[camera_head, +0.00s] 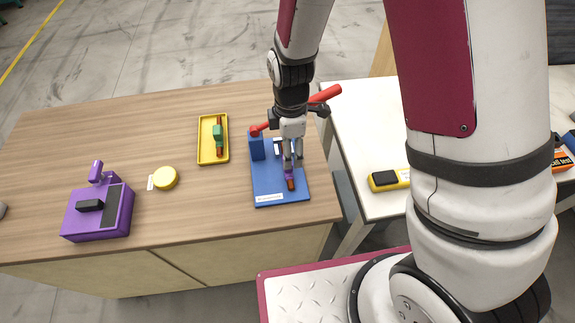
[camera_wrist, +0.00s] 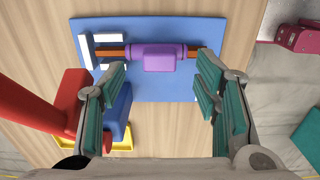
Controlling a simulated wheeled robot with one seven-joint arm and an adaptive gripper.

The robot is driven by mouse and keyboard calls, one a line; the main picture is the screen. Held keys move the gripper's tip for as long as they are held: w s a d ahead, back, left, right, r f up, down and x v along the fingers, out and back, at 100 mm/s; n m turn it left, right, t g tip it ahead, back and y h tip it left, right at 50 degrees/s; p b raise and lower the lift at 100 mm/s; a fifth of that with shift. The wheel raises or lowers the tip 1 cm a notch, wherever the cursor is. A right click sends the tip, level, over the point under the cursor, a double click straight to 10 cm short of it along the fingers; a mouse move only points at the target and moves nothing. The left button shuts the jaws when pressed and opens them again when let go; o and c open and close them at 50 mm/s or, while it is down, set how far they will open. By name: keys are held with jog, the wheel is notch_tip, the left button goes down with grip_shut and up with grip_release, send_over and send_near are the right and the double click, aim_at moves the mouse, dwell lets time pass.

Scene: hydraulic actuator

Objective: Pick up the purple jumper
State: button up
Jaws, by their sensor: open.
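The purple jumper (camera_head: 289,170) is a small purple body on a rod with orange-brown ends. It lies over the blue base plate (camera_head: 265,182), near its right side. In the wrist view the purple jumper (camera_wrist: 160,57) lies crosswise, with its left end by white blocks (camera_wrist: 88,52). My gripper (camera_head: 292,155) points down above the jumper. In the wrist view my gripper (camera_wrist: 162,74) is open, its green-padded fingers apart on either side below the purple body. Contact with the jumper is not visible.
A blue block (camera_head: 257,146) and red lever (camera_head: 325,95) stand by the plate. A yellow tray (camera_head: 202,150) holds a green jumper (camera_head: 218,135). A yellow round object (camera_head: 166,177) and purple device (camera_head: 85,222) are left. A white table (camera_head: 350,125) with a yellow meter (camera_head: 404,177) is right.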

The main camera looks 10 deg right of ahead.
jog(key=shift+a+f+p, duration=0.2)
jog(key=shift+f+p, duration=0.05)
jog(key=shift+f, duration=1.1)
jog(key=shift+a+f+p, duration=0.15)
jog(key=shift+f+p, duration=0.1)
jog(key=shift+f, duration=1.1)
jog(key=c, duration=1.2)
